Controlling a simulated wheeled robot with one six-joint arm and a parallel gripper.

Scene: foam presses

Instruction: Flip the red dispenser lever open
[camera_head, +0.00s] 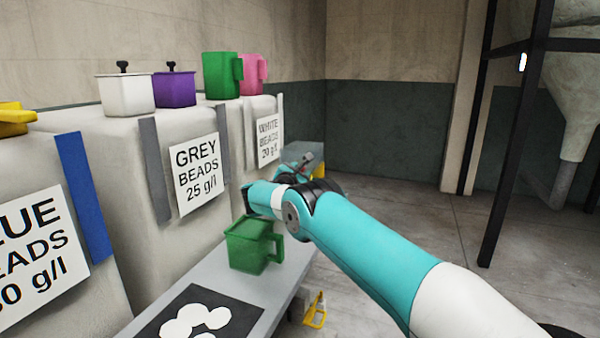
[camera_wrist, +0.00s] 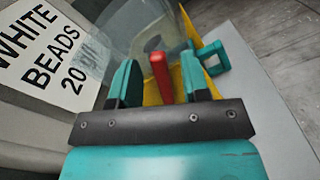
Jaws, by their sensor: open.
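The red lever (camera_wrist: 161,77) shows in the wrist view as a short red bar in front of a yellow part (camera_wrist: 152,92). My gripper (camera_wrist: 158,80) is open, with one teal finger on each side of the lever. The lever stands between the fingers, with a gap visible on both sides; I cannot tell how deep it sits. A clear, see-through container (camera_wrist: 125,30) is just beyond. In the head view my arm hides the lever, and a grey and yellow fixture (camera_head: 318,170) shows beyond my wrist.
A "WHITE BEADS" sign (camera_wrist: 40,50) is close on the left. A teal loop-shaped handle (camera_wrist: 222,62) is right of the fingers. A green mug (camera_head: 248,246) stands on the grey bench (camera_head: 215,272) below my arm. Open floor (camera_head: 410,215) lies right.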

